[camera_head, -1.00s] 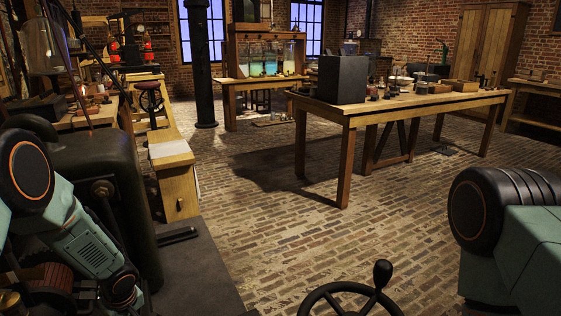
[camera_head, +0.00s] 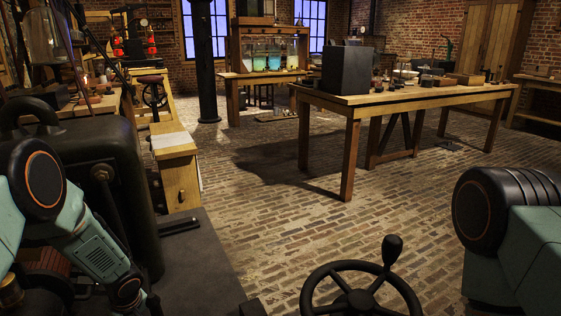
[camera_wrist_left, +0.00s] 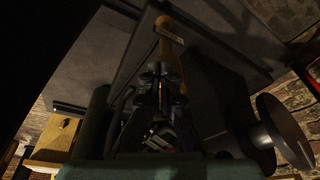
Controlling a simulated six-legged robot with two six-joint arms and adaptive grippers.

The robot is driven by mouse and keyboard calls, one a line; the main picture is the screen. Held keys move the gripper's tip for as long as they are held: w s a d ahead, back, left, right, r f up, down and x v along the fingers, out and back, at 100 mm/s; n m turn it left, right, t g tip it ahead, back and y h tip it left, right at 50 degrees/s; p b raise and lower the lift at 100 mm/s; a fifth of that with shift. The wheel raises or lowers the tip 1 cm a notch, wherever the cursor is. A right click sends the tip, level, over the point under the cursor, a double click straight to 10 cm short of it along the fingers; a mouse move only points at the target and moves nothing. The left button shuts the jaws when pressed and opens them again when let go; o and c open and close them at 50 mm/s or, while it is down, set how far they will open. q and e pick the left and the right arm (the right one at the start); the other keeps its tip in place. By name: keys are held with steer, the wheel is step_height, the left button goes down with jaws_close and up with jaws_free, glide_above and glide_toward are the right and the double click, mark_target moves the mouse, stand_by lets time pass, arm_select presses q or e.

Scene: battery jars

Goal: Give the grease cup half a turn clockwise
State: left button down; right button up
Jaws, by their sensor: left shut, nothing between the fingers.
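I cannot identify the grease cup for certain in either view. A small brass-coloured cylindrical part (camera_head: 10,291) shows at the lower left edge of the head view, partly cut off; I cannot tell if it is the cup. My left arm comes in from the left there, and its gripper is hidden from the head view. In the left wrist view my left gripper (camera_wrist_left: 160,82) is dark, shut and empty. A yellow-brown bar (camera_wrist_left: 170,30) lies beyond its tips, in shadow. On the right only links of my right arm show; its gripper is out of view.
A black handwheel with a knob (camera_head: 360,299) stands at the bottom centre. A wooden table (camera_head: 400,98) carries a dark box (camera_head: 345,72). A wooden bench (camera_head: 178,150) is at the left. The brick floor (camera_head: 270,215) between them is clear.

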arm_select(q)
steer(key=shift+w+a+r, duration=0.1)
steer(key=shift+a, duration=0.15)
stand_by(0.7)
steer(key=shift+s+a+r+p, duration=0.1)
steer(key=shift+s+a+p, duration=0.3)
steer(key=shift+p, duration=2.05)
steer(key=p+v, duration=0.5)
steer(key=p, duration=0.4)
steer(key=shift+s+r, duration=0.15)
steer(key=shift+r, duration=0.25)
steer(key=shift+f, duration=0.1)
